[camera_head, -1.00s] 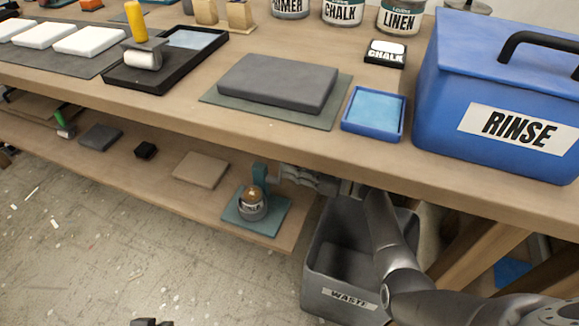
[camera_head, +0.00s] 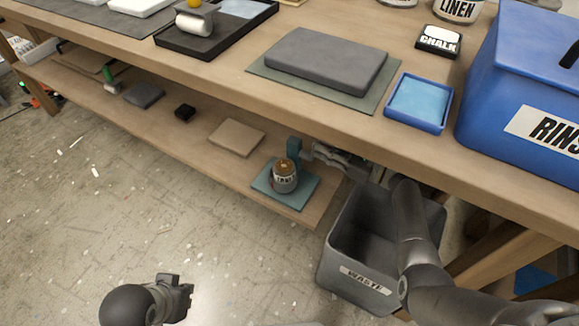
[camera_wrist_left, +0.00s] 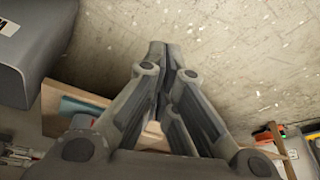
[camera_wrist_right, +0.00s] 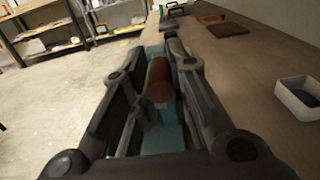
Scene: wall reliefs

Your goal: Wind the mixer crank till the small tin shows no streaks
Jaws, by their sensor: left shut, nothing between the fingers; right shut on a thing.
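The small tin (camera_head: 285,180), grey with a pale label and brownish top, stands on the mixer's teal base (camera_head: 306,193) on the lower shelf. The mixer's teal upright (camera_head: 293,148) rises behind it. Streaks on the tin cannot be made out at this size. My right gripper (camera_head: 308,151) reaches in under the tabletop beside the upright. In the right wrist view its fingers are shut on the reddish-brown crank handle (camera_wrist_right: 158,82); the crank's arm is mostly hidden. My left gripper (camera_head: 186,290) is shut and empty above the floor; its closed fingers show in the left wrist view (camera_wrist_left: 168,50).
A grey waste bin (camera_head: 350,280) stands on the floor just right of the shelf end, below my right arm. The tabletop edge overhangs the mixer. The floor at left is open.

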